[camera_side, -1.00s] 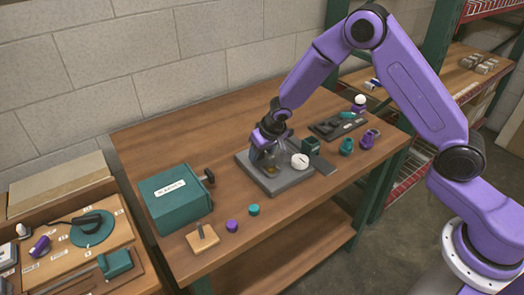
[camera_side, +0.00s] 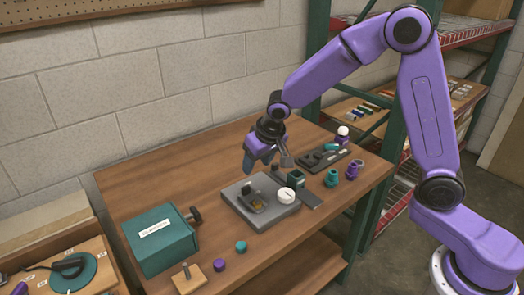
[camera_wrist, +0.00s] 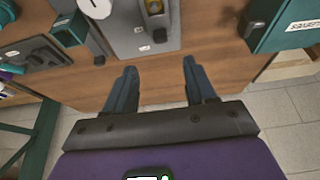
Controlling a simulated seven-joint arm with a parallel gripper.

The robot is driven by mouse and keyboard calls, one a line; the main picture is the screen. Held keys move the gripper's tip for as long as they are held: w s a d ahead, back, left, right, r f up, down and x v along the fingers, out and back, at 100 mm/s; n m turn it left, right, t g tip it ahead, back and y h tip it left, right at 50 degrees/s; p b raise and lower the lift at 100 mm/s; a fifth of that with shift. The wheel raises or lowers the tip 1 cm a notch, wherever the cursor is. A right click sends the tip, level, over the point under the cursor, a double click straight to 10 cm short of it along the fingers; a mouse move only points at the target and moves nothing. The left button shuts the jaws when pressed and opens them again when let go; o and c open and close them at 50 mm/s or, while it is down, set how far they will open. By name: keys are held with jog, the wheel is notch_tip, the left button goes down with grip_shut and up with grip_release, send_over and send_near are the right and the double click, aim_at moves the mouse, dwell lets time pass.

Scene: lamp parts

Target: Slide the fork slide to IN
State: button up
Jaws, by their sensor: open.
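A grey fixture plate (camera_side: 237,205) lies on the wooden table with a round white dial (camera_side: 286,195) at its right. A small brass-coloured part (camera_side: 257,205) sits in a dark mount at its middle. A green block (camera_side: 296,178) stands behind the dial, with a flat dark bar (camera_side: 311,200) beside it; I cannot tell for sure which piece is the fork slide, and no IN mark is legible. My gripper (camera_side: 267,163) is open and empty, above the plate's back edge. In the wrist view its fingers (camera_wrist: 160,68) are apart, with the plate (camera_wrist: 134,45) beyond them.
A teal labelled box (camera_side: 160,242) with a dark knob stands at left. A purple cap (camera_side: 219,265), a teal cap (camera_side: 241,247) and a wooden block (camera_side: 188,280) lie in front. A dark tray (camera_side: 322,158) and small teal and purple parts are at right. The table's back left is clear.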

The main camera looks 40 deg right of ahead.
jog(key=v, duration=0.4)
jog(key=shift+s+r, duration=0.15)
jog(key=shift+r, duration=0.05)
jog(key=s+d+n+g, duration=0.2)
jog(key=s+n, duration=0.4)
jog(key=s, duration=1)
jog(key=s+d+n+g, duration=0.2)
jog(key=s+d+n, duration=0.3)
jog(key=s, duration=1.2)
jog(key=shift+r+n, duration=0.25)
jog(key=shift+n, duration=0.55)
